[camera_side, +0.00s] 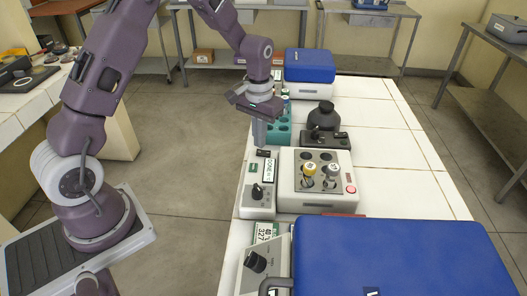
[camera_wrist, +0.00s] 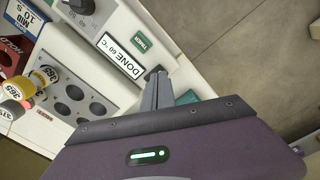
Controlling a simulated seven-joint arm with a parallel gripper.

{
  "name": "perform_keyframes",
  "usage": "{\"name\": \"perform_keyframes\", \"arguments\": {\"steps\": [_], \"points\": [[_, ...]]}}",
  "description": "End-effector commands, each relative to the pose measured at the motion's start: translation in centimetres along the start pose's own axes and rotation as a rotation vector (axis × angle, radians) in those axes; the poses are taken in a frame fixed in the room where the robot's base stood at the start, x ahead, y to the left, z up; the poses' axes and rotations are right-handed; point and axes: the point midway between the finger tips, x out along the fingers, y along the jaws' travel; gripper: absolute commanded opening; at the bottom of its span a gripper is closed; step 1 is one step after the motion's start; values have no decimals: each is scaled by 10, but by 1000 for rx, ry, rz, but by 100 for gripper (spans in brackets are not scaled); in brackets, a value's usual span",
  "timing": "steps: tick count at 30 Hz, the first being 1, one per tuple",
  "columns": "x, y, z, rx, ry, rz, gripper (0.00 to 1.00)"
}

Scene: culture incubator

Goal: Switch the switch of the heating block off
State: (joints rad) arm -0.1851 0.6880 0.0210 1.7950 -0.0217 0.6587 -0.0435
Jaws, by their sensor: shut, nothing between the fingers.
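The heating block (camera_side: 312,207) is a pale box with a grey plate of wells; vials with yellow and grey caps stand in it. It also shows in the wrist view (camera_wrist: 88,78). Along its left side is a control panel with a black knob (camera_side: 257,191) and a display (camera_side: 270,169) reading "DONE 60 °C". A small black switch (camera_side: 263,153) sits at the panel's far end; it also shows in the wrist view (camera_wrist: 155,73). My gripper (camera_side: 261,142) is shut and empty, pointing down, its tips right by the switch. I cannot tell whether they touch, or the switch's position.
A teal rack (camera_side: 282,134) stands just behind the panel, close to my gripper. A black round-topped device (camera_side: 324,119) is behind the block. A large blue-lidded machine (camera_side: 400,262) fills the near end. White bench tiles (camera_side: 392,152) to the right are clear.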

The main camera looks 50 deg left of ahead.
Motion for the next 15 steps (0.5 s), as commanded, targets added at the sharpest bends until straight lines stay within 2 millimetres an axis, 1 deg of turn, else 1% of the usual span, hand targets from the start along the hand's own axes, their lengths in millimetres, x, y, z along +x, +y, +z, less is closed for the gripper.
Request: {"name": "perform_keyframes", "arguments": {"steps": [15], "points": [[4,0,0,0,-1,0,0]]}}
